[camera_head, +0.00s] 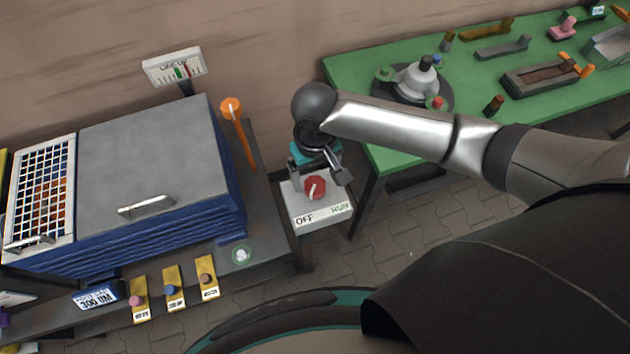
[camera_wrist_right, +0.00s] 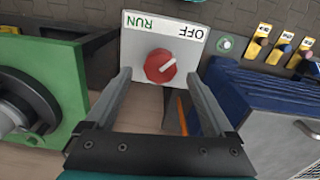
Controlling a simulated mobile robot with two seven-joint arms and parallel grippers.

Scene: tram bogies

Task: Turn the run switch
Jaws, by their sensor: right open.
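The run switch is a red round knob (camera_head: 315,187) with a white pointer line, on a pale box (camera_head: 318,213) labelled OFF at left and RUN at right. The pointer slants toward OFF. In the right wrist view the knob (camera_wrist_right: 160,66) appears upside down, its line also toward the OFF side. My right gripper (camera_head: 319,176) is open at the knob. In its wrist view the open fingers (camera_wrist_right: 160,78) lie to either side of the knob, with gaps showing; I cannot tell how deep they reach. My left gripper is out of view.
A blue cabinet with a grey lid (camera_head: 150,155) stands left of the switch, with an orange-topped lever (camera_head: 231,108) at its side. A green table (camera_head: 345,75) with parts stands at right. A gauge (camera_head: 174,67) stands behind. Paved floor (camera_head: 400,235) is open in front.

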